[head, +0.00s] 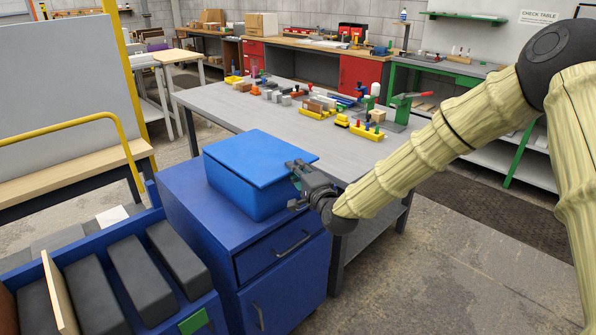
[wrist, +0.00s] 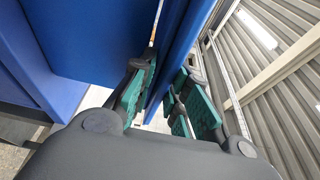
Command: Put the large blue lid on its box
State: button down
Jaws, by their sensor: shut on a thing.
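The blue box (head: 240,194) stands on top of a dark blue cabinet. The large blue lid (head: 262,158) lies over the box's top, its right part reaching out past the box toward my gripper. My gripper (head: 298,178) is at the lid's right edge, shut on it. In the wrist view the green finger pads of my gripper (wrist: 155,105) lie on either side of the lid (wrist: 180,50), a thin blue panel. A wide blue surface fills the upper left there. Whether the lid touches the rim all round cannot be told.
The dark blue cabinet (head: 195,215) has a drawer and a door. A blue crate with dark grey blocks (head: 140,280) stands at the lower left. Behind, a grey table (head: 215,105) holds several coloured blocks and clamps. A yellow rail (head: 70,128) is at left.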

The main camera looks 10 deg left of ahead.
jog(key=shift+f+b, duration=0.35)
jog(key=shift+f, duration=0.15)
dwell(0.4)
jog(key=c, duration=1.3)
grip_release()
jog(key=shift+s+d, duration=0.1)
jog(key=v, duration=1.1)
jog(key=shift+s+d, duration=0.25)
jog(key=shift+s, duration=0.1)
